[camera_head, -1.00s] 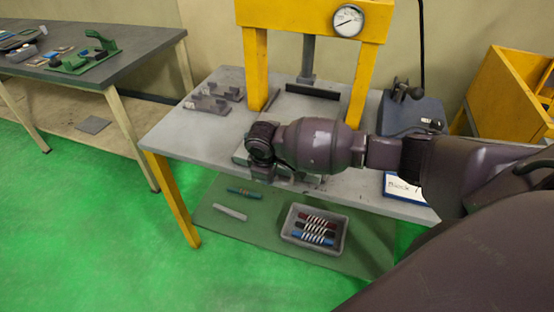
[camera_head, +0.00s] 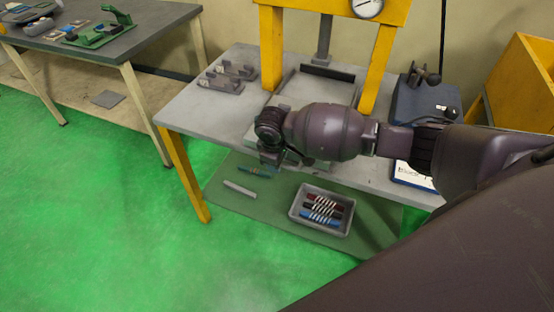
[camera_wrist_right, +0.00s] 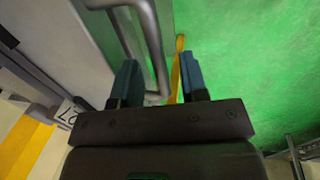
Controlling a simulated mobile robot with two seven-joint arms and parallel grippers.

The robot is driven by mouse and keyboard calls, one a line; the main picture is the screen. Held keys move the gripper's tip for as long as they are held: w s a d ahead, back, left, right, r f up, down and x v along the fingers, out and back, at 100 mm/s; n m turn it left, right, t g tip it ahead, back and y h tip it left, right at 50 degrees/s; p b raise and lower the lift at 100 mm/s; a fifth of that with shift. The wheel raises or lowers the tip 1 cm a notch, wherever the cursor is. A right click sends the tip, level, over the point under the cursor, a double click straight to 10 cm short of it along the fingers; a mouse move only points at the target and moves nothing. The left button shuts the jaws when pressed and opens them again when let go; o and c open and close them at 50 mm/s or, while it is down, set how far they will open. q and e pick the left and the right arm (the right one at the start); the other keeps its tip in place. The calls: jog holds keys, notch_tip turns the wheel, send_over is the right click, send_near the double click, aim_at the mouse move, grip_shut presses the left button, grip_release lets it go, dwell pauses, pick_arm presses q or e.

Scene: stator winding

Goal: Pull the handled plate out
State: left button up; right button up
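The grey plate (camera_head: 304,93) lies flat on the press table between the yellow press legs; my right arm covers much of its front. A bent metal handle (camera_wrist_right: 152,40) shows in the right wrist view. My right gripper (camera_wrist_right: 160,82) has its two blue-green fingers well apart, with the handle's bar in the gap between them. It does not look clamped. In the head view this gripper (camera_head: 272,156) points down at the table's front edge, its fingertips hard to make out. My left gripper is in neither view.
The yellow press (camera_head: 380,75) stands over the table (camera_head: 200,104). Grey brackets (camera_head: 229,77) sit at the back left. On the lower green shelf (camera_head: 225,199) is a grey tray (camera_head: 345,220) of striped parts. A yellow bin (camera_head: 512,85) stands right. Green floor is clear in front.

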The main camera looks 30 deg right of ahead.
notch_tip(320, 180, up, 11)
jog(key=s+a+p, duration=0.1)
jog(key=shift+s+a+f+p, duration=0.15)
jog(key=shift+a+p, duration=0.1)
jog(key=shift+p, duration=0.1)
dwell(0.6)
